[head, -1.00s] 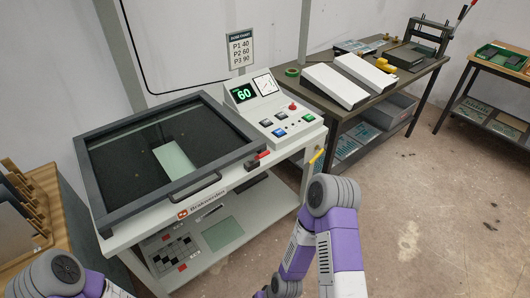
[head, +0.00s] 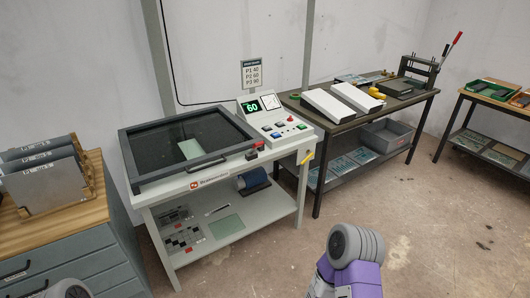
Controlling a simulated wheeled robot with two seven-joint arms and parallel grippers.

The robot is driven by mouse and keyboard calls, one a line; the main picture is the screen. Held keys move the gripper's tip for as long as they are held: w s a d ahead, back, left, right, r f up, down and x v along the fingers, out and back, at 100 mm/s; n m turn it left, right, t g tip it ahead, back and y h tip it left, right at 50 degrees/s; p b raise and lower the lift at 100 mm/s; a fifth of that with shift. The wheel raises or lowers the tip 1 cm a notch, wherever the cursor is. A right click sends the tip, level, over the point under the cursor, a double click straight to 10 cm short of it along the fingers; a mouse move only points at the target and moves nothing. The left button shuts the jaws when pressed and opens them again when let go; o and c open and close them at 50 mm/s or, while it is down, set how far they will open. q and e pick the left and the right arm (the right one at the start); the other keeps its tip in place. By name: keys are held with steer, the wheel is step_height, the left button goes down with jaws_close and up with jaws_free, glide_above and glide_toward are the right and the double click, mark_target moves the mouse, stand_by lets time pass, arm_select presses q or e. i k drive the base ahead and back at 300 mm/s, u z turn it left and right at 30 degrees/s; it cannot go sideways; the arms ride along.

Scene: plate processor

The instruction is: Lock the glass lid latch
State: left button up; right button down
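The plate processor's glass lid (head: 188,146) lies shut over a dark bed in a grey frame. A pale green plate (head: 190,149) shows through the glass. The lid handle (head: 207,165) is on the front edge. The latch (head: 255,150), a small dark block with a red part, sits at the front right corner of the lid; its exact position is too small to tell. The control panel (head: 275,120) beside it reads 60. My purple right arm shows at the bottom and a bit of my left arm at the bottom left. Neither gripper is in view.
A wooden-topped cabinet (head: 97,212) with upright metal plates (head: 45,185) stands at the left. A dark workbench (head: 345,122) with white sloped trays is behind right.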

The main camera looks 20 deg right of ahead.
mark_target(256, 146)
steer(key=z, duration=0.75)
steer(key=i, duration=0.8)
steer(key=u, duration=0.5)
steer(key=i, duration=0.65)
steer(key=u, duration=0.65)
